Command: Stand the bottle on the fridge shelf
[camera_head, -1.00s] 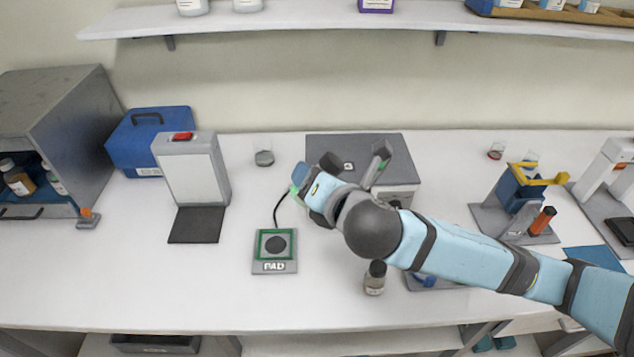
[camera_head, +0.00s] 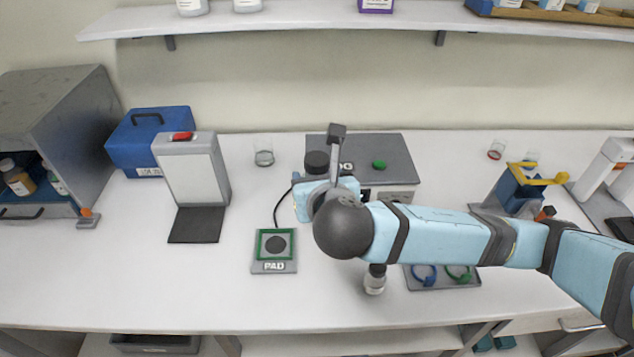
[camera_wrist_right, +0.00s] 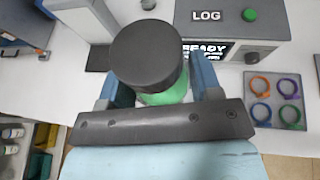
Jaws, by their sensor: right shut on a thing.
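My right gripper (camera_head: 322,185) is shut on a bottle with a wide black cap (camera_head: 316,162), in front of the grey LOG device. In the right wrist view the gripper (camera_wrist_right: 160,88) has a finger on each side of the bottle. The black cap (camera_wrist_right: 147,55) faces the camera; a green part (camera_wrist_right: 165,97) shows below it and the rest is hidden. A grey open-fronted cabinet (camera_head: 55,110), which looks like the fridge, stands at the far left, well apart from the gripper. An amber bottle (camera_head: 18,182) stands inside it. My left gripper is not in view.
The LOG device (camera_head: 385,150) is behind my gripper. A dark-capped bottle (camera_head: 375,281) and ring tray (camera_head: 440,284) are near the front. A PAD plate (camera_head: 274,265), white-panelled stand (camera_head: 190,175) and blue case (camera_head: 148,140) lie toward the cabinet. The front left table is clear.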

